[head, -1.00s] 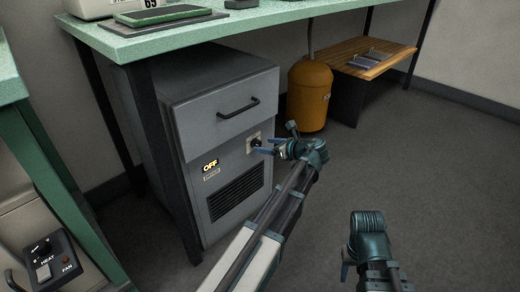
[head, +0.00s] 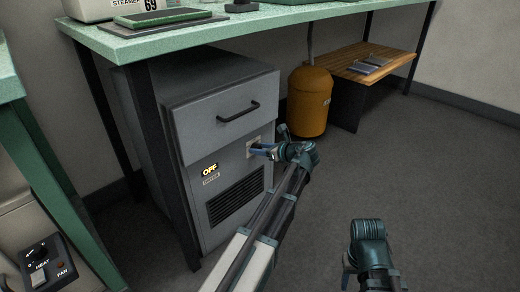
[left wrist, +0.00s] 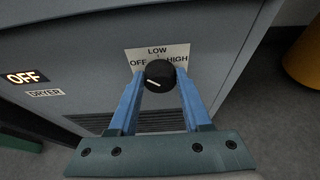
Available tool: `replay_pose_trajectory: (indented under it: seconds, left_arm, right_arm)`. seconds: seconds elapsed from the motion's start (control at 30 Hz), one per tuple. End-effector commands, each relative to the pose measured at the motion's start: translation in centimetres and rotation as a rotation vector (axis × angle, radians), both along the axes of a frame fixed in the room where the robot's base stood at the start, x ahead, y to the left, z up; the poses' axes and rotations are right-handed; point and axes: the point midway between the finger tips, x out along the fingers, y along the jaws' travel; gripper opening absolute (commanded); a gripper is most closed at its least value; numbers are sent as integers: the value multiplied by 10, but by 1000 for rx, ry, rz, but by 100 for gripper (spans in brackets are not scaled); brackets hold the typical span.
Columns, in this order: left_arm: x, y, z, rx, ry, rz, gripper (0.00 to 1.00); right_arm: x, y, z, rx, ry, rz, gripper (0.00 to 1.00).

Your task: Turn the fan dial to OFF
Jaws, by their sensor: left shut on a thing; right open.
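A grey cabinet (head: 195,125) stands under the green bench, with a lit OFF display (head: 209,170) above a small DRYER label (left wrist: 45,92). In the left wrist view its black dial (left wrist: 159,74) sits on a white plate (left wrist: 156,52) marked OFF, LOW and HIGH. The dial's white line slants toward the left, below the OFF word. My left gripper (head: 260,150) is shut on the dial, one blue finger on each side; the fingers hide much of it in the head view. My right gripper (head: 347,268) is open, low at the front, away from the cabinet.
A panel (head: 47,262) with HEAT and FAN controls is at the lower left. A drawer handle (head: 238,112) juts out above the dial. An orange cylinder (head: 309,100) and a wooden shelf (head: 365,62) stand behind. Floor to the right is clear.

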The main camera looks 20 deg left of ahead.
Motion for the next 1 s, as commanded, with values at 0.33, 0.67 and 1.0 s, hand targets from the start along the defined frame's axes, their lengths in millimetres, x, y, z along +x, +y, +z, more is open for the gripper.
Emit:
replay_pose_trajectory:
  seconds: [0.33,0.67,1.0]
  left_arm:
    - [-3,1,0,-27,-77,0,0]
    - [-3,1,-1,-83,-238,0,0]
    - [-3,1,0,-84,-236,1,72]
  right_arm:
    - [0,0,-1,0,0,0,50]
    - [0,0,-3,0,0,0,50]
    - [0,0,-3,0,0,0,50]
